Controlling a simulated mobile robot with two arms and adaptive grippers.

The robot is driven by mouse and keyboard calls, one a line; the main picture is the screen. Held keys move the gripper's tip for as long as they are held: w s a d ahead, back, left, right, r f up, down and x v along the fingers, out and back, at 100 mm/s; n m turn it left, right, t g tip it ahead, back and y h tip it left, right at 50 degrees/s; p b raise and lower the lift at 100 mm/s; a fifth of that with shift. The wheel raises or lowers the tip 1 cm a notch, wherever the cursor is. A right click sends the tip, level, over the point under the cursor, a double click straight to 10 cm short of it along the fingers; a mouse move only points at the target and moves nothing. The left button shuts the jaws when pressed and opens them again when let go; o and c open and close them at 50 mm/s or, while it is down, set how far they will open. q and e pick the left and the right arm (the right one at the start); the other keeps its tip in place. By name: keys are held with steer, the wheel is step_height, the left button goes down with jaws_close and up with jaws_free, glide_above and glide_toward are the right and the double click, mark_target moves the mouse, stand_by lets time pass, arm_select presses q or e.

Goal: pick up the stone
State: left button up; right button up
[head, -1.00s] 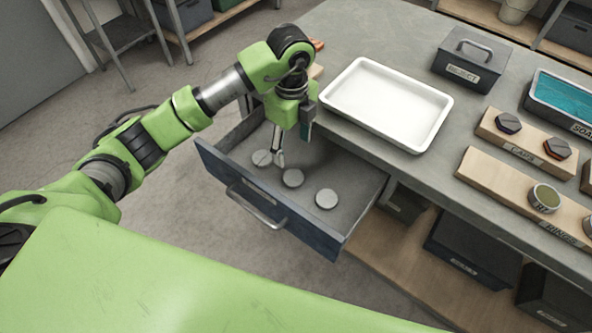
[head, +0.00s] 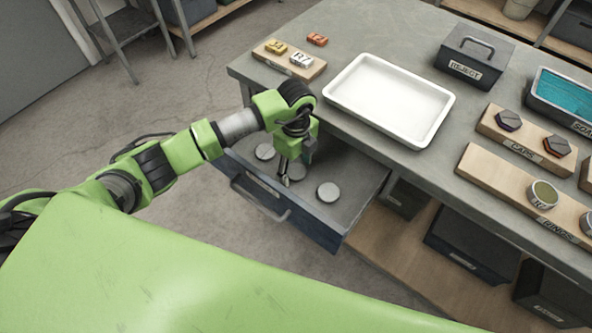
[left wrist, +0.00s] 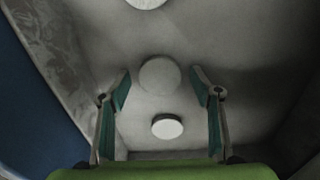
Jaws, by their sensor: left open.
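Three round, flat grey discs lie in a row in the open drawer; I cannot tell by looks which is called the stone. In the head view they are the left disc (head: 265,151), the middle disc (head: 298,171) and the right disc (head: 328,192). My left gripper (head: 287,180) points down into the drawer, by the middle disc, partly covering it. In the left wrist view the open gripper (left wrist: 161,90) has a dull grey disc (left wrist: 160,75) between its fingers, apart from both. A paler disc (left wrist: 167,127) lies below it and another (left wrist: 146,3) is cut off at the top edge.
The drawer (head: 325,232) has raised walls around the gripper. A white tray (head: 390,100) stands on the bench above it. A reject box (head: 472,58), a caps block (head: 500,128), a rings block (head: 500,187) and a block with small labelled pieces (head: 290,67) are also on the bench.

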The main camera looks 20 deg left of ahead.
arm_select(q)
steer(key=c, duration=1.2)
steer(key=shift+r, duration=0.1)
